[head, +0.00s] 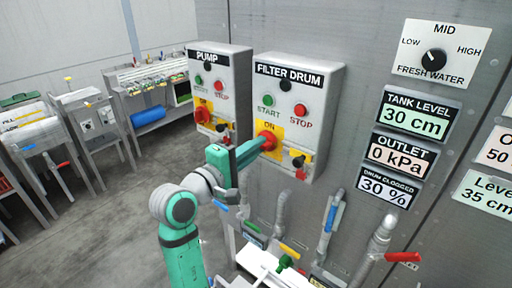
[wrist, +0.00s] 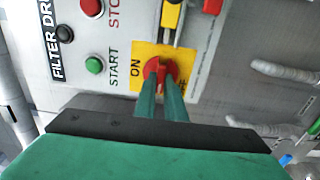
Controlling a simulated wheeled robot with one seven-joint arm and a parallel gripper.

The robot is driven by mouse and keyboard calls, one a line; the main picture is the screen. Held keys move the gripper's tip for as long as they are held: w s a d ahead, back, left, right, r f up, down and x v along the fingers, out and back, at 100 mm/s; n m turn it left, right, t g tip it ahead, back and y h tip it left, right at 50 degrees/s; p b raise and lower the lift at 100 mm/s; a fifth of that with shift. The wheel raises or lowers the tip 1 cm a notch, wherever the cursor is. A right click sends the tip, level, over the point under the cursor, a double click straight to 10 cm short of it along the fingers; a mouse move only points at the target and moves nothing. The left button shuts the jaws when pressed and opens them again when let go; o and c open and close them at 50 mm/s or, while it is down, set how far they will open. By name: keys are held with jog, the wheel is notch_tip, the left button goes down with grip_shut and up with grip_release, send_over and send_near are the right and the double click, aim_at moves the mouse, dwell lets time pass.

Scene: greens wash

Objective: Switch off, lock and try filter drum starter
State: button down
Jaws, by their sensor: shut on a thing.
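The filter drum starter (head: 317,83) is a grey box on the wall with a green START button (head: 267,101), a red STOP button (head: 300,109) and a dark round lamp (head: 285,86). Its red rotary switch (head: 267,141) sits on a yellow plate marked ON; it also shows in the wrist view (wrist: 153,68). My gripper (head: 262,144) is shut on the red switch knob, its green fingers (wrist: 161,100) reaching onto it. The knob's exact angle is partly hidden by the fingers. A yellow-and-black hasp with a red piece (head: 300,173) is at the box's lower right.
The pump starter (head: 219,85) stands close on the left with its own red switch (head: 202,115). Pipes with blue (head: 331,216), yellow and red (head: 402,257) handles rise below. Display panels (head: 415,115) are on the right. Benches stand at the left across open floor.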

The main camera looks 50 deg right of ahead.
dwell(0.4)
jog(key=c, duration=1.8)
grip_release()
jog(key=shift+a, duration=0.1)
jog(key=a, duration=0.7)
jog(key=s+a, duration=0.1)
jog(key=a, duration=0.2)
jog(key=shift+a, duration=0.3)
jog(key=shift+f, duration=0.1)
